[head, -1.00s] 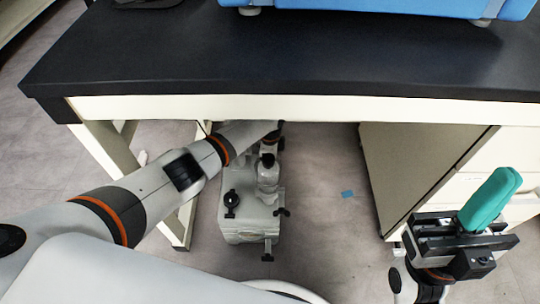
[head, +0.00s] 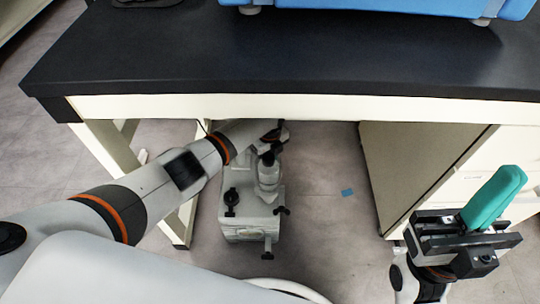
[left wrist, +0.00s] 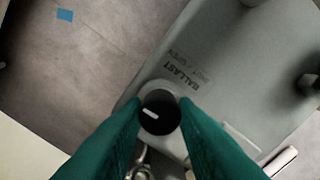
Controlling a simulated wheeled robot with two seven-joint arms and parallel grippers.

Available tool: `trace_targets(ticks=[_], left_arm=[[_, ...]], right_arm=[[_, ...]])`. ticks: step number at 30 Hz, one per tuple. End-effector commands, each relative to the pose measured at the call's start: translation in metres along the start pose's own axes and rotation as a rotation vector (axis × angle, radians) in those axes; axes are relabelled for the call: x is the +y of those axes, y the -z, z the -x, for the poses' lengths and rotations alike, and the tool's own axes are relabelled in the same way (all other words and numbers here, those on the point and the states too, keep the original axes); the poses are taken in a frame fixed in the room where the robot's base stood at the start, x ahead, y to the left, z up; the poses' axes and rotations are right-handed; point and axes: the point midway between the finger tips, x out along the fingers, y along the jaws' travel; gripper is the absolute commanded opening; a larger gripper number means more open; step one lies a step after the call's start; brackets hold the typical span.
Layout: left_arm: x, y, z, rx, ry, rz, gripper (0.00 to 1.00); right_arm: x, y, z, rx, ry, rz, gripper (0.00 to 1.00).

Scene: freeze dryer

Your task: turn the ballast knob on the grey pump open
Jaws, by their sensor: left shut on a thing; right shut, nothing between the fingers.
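The grey pump (head: 240,215) stands on the floor under the bench in the head view. In the left wrist view its top (left wrist: 225,75) carries the printed word BALLAST and smaller lettering that is hard to read. Below the print sits the round black ballast knob (left wrist: 158,116) with a short white mark lying slantwise. My left gripper (left wrist: 160,108) has its teal fingers shut on the knob, one on each side. In the head view my left arm reaches under the bench and its fingers are hidden. My right gripper (head: 495,198) is shut and empty at the right.
The dark bench top (head: 270,60) with its pale front edge overhangs the pump. A bench leg (head: 115,160) is at the left and a drawer cabinet (head: 415,165) at the right.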

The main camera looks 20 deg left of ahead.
Motion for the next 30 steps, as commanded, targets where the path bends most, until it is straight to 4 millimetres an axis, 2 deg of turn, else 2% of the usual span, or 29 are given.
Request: trace_targets(ticks=[7, 21, 22, 24, 26, 30], left_arm=[[0.0003, -0.0004, 0.0004, -0.002, -0.001, -0.063, 0.03], [0.0004, -0.0005, 0.0006, -0.002, -0.001, -0.075, 0.03], [0.0004, -0.0005, 0.0006, -0.002, -0.001, -0.075, 0.29], [0.0003, -0.0005, 0.0005, -0.002, -0.001, -0.075, 0.41], [0.0003, -0.0004, 0.0005, -0.002, 0.0, -0.075, 0.48], [0.0002, -0.0003, 0.0004, -0.001, 0.0, -0.074, 0.48]], right_arm=[[0.0, 0.0013, 0.0015, 0.005, 0.001, 0.0, 0.0], [0.0001, 0.0031, 0.0053, 0.021, 0.005, -0.001, 0.0], [0.0001, 0.0031, 0.0053, 0.021, 0.005, -0.001, 0.0], [0.0, 0.003, 0.0052, 0.021, 0.006, -0.001, 0.0], [0.0, 0.0029, 0.0051, 0.02, 0.006, -0.001, 0.0], [0.0, 0.0025, 0.0042, 0.017, 0.005, -0.001, 0.0]])
